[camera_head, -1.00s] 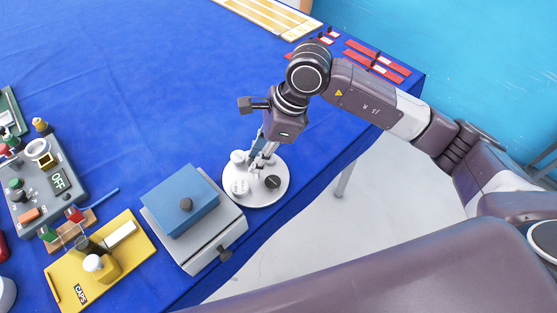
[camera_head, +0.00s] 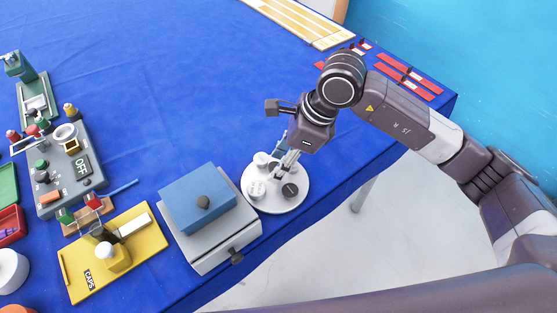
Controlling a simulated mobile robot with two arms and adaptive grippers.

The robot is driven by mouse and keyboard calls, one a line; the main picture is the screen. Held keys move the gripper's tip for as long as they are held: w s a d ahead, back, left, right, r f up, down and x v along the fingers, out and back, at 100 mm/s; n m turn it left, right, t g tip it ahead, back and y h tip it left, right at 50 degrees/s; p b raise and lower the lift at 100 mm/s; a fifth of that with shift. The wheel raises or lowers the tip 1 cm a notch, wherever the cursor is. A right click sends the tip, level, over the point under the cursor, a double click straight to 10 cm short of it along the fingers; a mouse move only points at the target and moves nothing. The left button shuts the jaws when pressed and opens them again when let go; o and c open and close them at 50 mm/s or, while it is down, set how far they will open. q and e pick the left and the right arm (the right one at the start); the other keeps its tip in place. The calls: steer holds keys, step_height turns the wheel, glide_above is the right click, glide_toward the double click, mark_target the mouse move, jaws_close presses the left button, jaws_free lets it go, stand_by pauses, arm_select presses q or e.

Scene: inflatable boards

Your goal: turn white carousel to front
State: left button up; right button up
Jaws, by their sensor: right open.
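The white carousel (camera_head: 277,203) is a round disc near the table's front right edge, beside the grey box. It bears white round pieces (camera_head: 256,190) at its left and back, and a dark round piece (camera_head: 290,190) at its right. My right gripper (camera_head: 280,176) points down over the middle of the disc, its fingers among the pieces. It is open; whether a finger touches a piece I cannot tell. The gripper partly hides the back of the disc. My left gripper is not in view.
A grey box (camera_head: 222,243) with a blue lid (camera_head: 197,197) stands close left of the carousel. A yellow CAPS tray (camera_head: 150,247) and a grey OFF panel (camera_head: 90,195) lie further left. Red strips (camera_head: 408,82) lie at the back right. The blue cloth behind the carousel is clear.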

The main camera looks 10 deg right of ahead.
steer(key=v, duration=1.2)
steer(key=shift+f, duration=0.1)
